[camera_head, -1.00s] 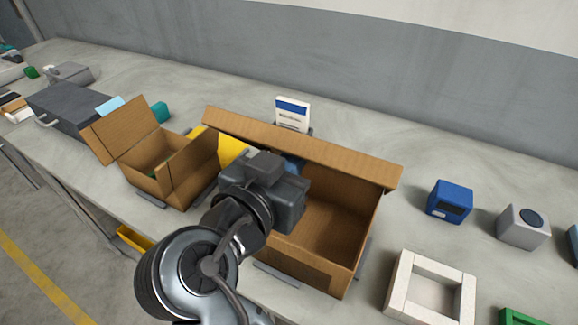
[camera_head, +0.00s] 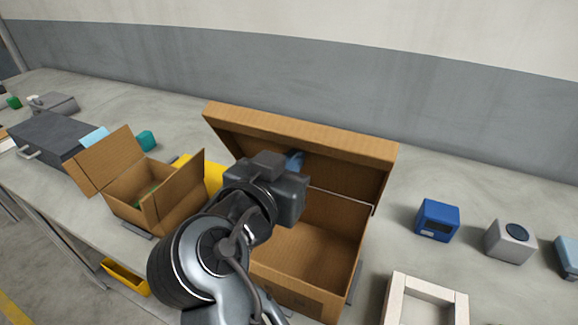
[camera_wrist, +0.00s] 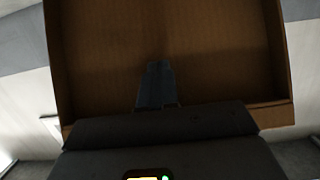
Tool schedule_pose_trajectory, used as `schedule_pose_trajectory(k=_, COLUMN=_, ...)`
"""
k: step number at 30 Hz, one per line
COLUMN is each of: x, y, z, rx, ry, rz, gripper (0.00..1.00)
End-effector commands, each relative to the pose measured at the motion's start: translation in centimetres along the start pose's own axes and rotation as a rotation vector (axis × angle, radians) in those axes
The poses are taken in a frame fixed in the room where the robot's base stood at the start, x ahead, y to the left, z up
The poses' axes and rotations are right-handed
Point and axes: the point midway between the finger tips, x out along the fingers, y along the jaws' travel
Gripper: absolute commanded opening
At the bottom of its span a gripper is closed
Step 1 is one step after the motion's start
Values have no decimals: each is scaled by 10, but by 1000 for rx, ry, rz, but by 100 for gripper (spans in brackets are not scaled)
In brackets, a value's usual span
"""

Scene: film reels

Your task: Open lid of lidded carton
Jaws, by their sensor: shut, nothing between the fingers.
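The lidded carton (camera_head: 318,240) is the larger brown box in the middle of the head view. Its lid (camera_head: 340,165) is hinged at the back and tilted up, leaving the inside open to view on the right. My gripper (camera_head: 295,160) is shut and empty, with its bluish fingers against or very near the inner face of the lid. My wrist and arm cover the carton's left part. In the wrist view, the shut fingers (camera_wrist: 157,82) point at the inside of the lid (camera_wrist: 225,55); whether they touch it is unclear.
A smaller open carton (camera_head: 130,185) with raised flaps stands at left, near a yellow item (camera_head: 212,175). A dark grey box (camera_head: 45,137) is farther left. A blue box (camera_head: 437,220), a grey device (camera_head: 510,243) and a white frame (camera_head: 398,300) are at right. The table behind the carton looks clear.

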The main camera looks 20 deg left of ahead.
Motion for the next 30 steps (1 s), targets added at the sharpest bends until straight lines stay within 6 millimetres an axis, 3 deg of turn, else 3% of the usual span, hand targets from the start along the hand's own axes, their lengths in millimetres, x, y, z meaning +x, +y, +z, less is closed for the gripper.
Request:
schedule_pose_trajectory(k=14, x=37, y=0, z=-11, rx=0, ry=1, rz=2, gripper=0)
schedule_pose_trajectory(k=30, x=47, y=0, z=-10, rx=-1, ry=-1, rz=1, gripper=0)
